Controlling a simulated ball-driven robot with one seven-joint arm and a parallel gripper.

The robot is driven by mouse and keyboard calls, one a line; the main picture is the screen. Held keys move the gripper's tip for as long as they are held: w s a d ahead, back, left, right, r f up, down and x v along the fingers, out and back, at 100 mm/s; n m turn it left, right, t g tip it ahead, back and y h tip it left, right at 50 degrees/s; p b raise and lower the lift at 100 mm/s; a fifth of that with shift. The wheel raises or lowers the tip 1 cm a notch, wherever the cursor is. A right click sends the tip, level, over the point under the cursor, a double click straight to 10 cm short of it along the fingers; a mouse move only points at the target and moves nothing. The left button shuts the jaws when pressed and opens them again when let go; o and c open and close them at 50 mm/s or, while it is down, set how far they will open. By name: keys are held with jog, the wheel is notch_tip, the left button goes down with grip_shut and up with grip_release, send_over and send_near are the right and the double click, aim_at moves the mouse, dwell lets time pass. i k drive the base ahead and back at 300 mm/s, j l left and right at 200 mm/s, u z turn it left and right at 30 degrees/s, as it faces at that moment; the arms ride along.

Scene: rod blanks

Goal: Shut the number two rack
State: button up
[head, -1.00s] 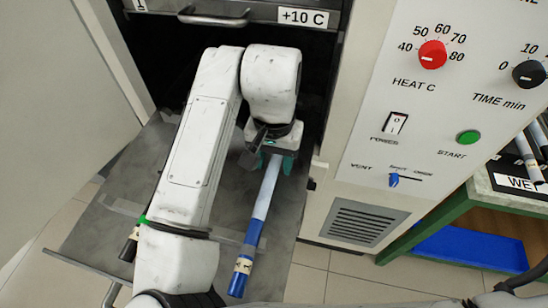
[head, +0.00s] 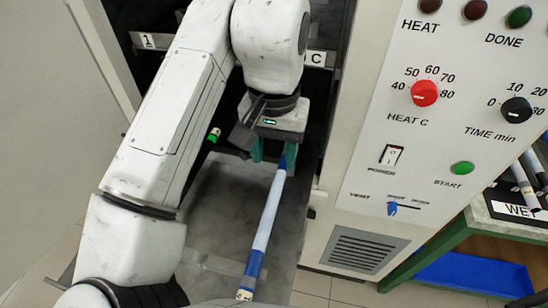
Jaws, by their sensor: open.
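A grey metal rack (head: 215,225) stands pulled out of the dark cabinet opening. Its number is not visible. A white and blue rod (head: 262,225) lies on it, pointing into the cabinet. A black rod end with a green band (head: 213,137) shows beside my arm, the rest hidden. My gripper (head: 274,158) is at the cabinet mouth, its teal fingers open, over the rod's far blue end. I cannot tell whether the fingers touch it. The rack's front edge and handle are hidden or out of frame.
An upper rack front with label 1 (head: 148,41) is partly behind my arm. The control panel (head: 440,140) stands right of the opening, and an open door (head: 45,130) at left. A green-framed bench (head: 440,245) with rods is at far right.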

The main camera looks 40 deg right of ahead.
aim_at(221, 210)
jog(key=u, duration=0.75)
jog(key=i+j+z, duration=0.1)
jog(key=j, duration=0.25)
jog(key=i+j+z, duration=0.1)
jog(key=i+j, duration=0.15)
jog(key=j, duration=0.15)
jog(key=i+j+z, duration=0.1)
jog(key=j, duration=0.3)
